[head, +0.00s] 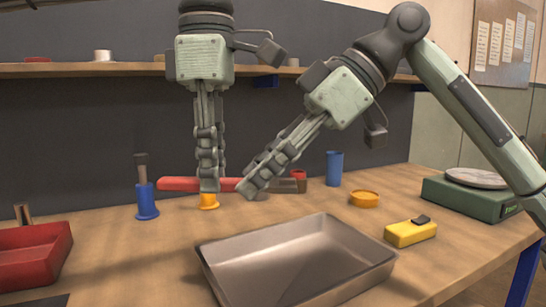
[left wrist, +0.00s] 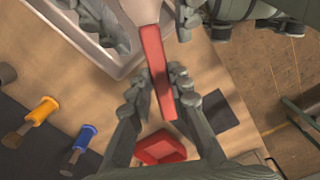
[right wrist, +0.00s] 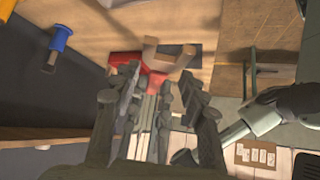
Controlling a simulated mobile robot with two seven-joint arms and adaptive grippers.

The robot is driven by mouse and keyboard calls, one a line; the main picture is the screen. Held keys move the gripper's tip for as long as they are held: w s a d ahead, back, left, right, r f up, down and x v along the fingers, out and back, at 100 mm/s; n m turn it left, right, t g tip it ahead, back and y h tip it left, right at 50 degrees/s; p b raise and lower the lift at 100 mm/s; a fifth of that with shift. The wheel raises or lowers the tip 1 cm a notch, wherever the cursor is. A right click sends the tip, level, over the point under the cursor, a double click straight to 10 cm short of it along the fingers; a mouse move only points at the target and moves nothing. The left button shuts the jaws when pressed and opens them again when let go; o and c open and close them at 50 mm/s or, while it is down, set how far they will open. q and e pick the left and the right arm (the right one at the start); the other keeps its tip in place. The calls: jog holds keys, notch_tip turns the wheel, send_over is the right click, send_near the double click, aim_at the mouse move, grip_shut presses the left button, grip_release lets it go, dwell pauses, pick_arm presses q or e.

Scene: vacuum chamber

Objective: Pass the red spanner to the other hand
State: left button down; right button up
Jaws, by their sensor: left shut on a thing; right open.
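The red spanner (head: 178,184) is held level above the table, its red handle to the left and grey end to the right in the head view. My left gripper (head: 208,186) points down and is shut on the handle. The left wrist view shows the red handle (left wrist: 154,55) between its fingers. My right gripper (head: 251,186) is open and slants down from the right, its fingertips at the spanner beside the left gripper. Red shows between its fingertips in the right wrist view (right wrist: 157,80). Whether its fingers touch the spanner is hard to tell.
A metal tray (head: 375,270) stands at the front middle. A red bin (head: 35,255) is at left, with a blue-based tool (head: 146,201) behind it. A yellow block (head: 410,232), orange dish (head: 364,199), blue cup (head: 334,168) and green scale (head: 465,198) are at right.

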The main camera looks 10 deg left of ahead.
grip_shut()
dwell(0.3)
pick_arm(q)
jog(key=c, duration=1.3)
grip_release()
jog(key=shift+c, duration=0.2)
